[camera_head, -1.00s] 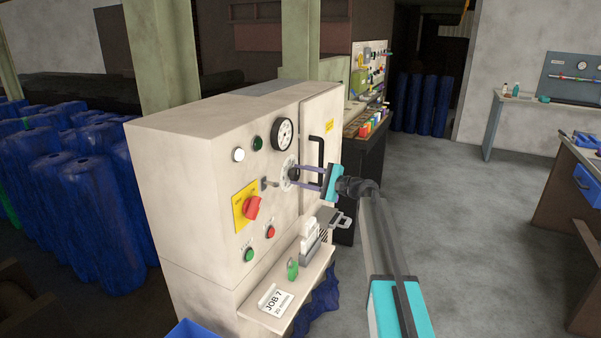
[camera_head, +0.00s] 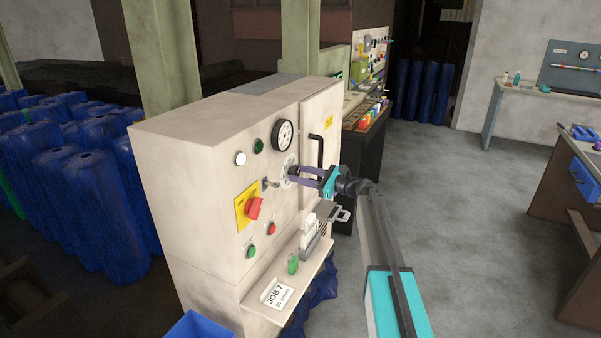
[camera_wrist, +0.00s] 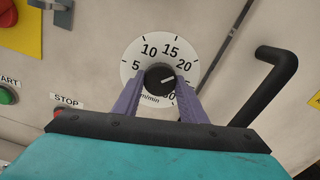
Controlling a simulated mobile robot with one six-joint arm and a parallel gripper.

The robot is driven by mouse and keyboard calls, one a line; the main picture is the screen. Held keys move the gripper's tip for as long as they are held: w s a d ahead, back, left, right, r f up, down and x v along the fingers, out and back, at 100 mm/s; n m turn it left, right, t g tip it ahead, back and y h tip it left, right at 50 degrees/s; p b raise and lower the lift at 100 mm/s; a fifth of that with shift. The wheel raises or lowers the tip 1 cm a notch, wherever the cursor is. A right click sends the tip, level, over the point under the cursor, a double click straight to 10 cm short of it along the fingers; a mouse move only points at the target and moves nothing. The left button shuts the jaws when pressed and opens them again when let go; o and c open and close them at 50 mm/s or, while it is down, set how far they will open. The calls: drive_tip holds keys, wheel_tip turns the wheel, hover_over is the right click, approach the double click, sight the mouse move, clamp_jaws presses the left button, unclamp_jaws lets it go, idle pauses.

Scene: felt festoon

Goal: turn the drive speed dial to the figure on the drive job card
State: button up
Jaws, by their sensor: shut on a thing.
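The drive speed dial (camera_wrist: 131,63) has a white face marked in m/min, with 5, 10, 15 and 20 readable; part of its lower right is hidden by a finger. Its black knob (camera_wrist: 159,75) sits between my gripper's purple fingers. The knob's white pointer aims right and slightly up, at about 20. My gripper (camera_wrist: 160,84) is shut on the knob. In the head view the dial (camera_head: 287,178) is partly covered by my gripper (camera_head: 297,172). The drive job card (camera_head: 277,294) on the shelf reads JOB 7; its smaller figure is hard to read surely.
A black bar handle (camera_head: 320,150) stands out from the cabinet right of the dial. A red rotary switch (camera_head: 253,208) on a yellow plate and a gauge (camera_head: 283,135) are nearby. The shelf below holds a green item (camera_head: 292,264). Open floor lies to the right.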

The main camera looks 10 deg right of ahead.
drive_tip(key=shift+f, duration=0.15)
drive_tip(key=o, duration=1.1)
drive_tip(key=shift+c, duration=0.2)
drive_tip(key=b+v, duration=0.3)
drive_tip(key=v, duration=1.1)
